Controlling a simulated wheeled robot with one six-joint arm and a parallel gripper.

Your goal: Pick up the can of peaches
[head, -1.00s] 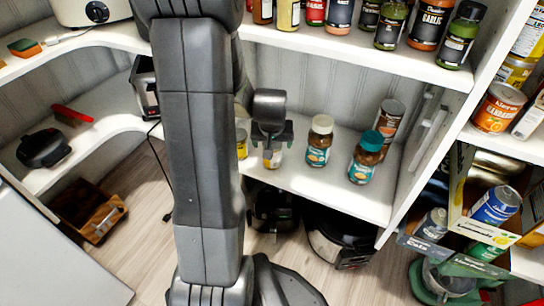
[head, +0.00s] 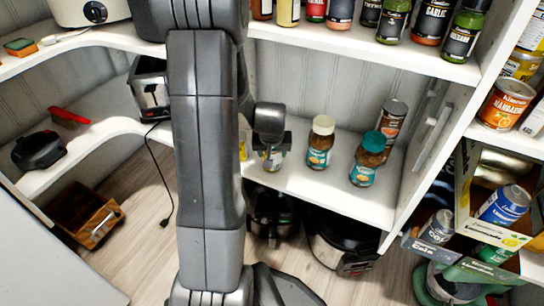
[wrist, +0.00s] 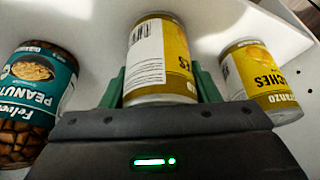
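A yellow can (wrist: 160,55) with a barcode stands between my gripper's fingers (wrist: 160,88) in the wrist view; only the end of its name shows. A second yellow can (wrist: 262,80), its label reading partly "...CHES", stands to the right, apart from the gripper. In the head view my gripper (head: 272,148) reaches down around the can (head: 272,161) on the middle shelf. The dark green fingers are spread, one on each side of the can, very near its walls; contact is hard to tell. My arm hides part of the shelf and most of the other can (head: 243,148).
A peanut jar (wrist: 38,95) stands close left of the gripper in the wrist view. Two jars (head: 320,143) (head: 367,160) and a tall can (head: 391,125) stand right of the gripper on the white shelf (head: 335,190). The spice shelf (head: 350,45) overhangs behind.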

